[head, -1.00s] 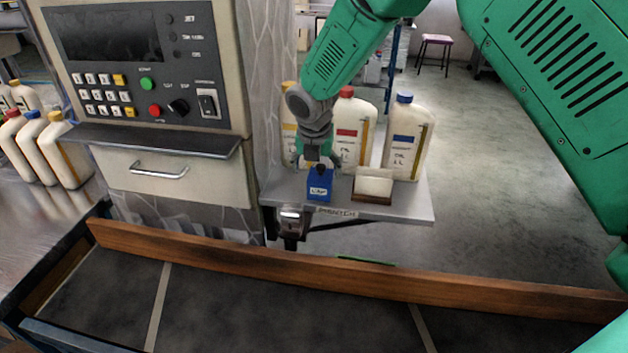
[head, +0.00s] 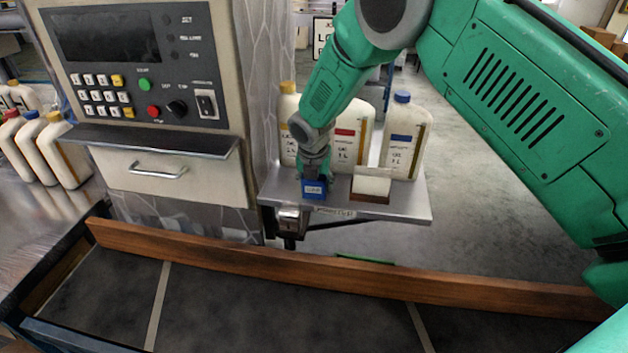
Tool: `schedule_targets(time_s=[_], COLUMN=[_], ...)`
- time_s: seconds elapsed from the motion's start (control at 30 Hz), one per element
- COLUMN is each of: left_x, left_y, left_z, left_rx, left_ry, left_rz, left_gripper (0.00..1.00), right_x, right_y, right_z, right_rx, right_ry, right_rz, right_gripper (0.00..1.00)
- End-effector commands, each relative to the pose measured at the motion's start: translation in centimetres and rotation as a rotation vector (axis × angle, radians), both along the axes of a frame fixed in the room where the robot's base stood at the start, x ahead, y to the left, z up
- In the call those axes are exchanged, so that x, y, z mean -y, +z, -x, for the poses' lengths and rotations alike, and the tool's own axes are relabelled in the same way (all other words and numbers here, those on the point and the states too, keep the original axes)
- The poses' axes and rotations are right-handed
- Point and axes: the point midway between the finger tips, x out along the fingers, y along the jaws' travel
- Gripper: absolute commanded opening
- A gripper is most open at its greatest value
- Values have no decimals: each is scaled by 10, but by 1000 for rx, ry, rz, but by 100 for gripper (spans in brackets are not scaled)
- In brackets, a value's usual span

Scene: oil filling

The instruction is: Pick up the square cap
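A small blue box (head: 314,189) with a white label stands on the metal shelf (head: 413,203) beside the machine. I cannot read the label surely. My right gripper (head: 314,174) points down at the top of this box, very close to it or touching it. The gripper covers the box's top, so the square cap does not show clearly. The fingers are too small and dark to tell whether they are open or shut. My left gripper is out of view.
Bottles with yellow (head: 288,88) and blue (head: 402,97) caps stand behind; another is partly behind my arm. A white block in a brown holder (head: 370,187) sits right of the box. A wooden rail (head: 330,268) crosses in front. The control machine (head: 140,70) stands left.

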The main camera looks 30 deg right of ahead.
Motion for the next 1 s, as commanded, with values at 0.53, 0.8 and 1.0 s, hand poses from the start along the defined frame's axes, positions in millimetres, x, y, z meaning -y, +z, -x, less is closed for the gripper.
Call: schedule_targets(time_s=[0.53,0.8,1.0], left_x=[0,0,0], left_y=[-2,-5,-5], left_z=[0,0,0], left_rx=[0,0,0], left_ry=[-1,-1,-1], left_rz=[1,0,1], left_gripper=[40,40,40], right_x=[-2,-1,-1], right_y=[22,77,98], right_z=[0,0,0], right_rx=[-2,0,-1], right_ry=[-1,-1,-2], right_rz=[3,1,0], right_gripper=[21,21,21])
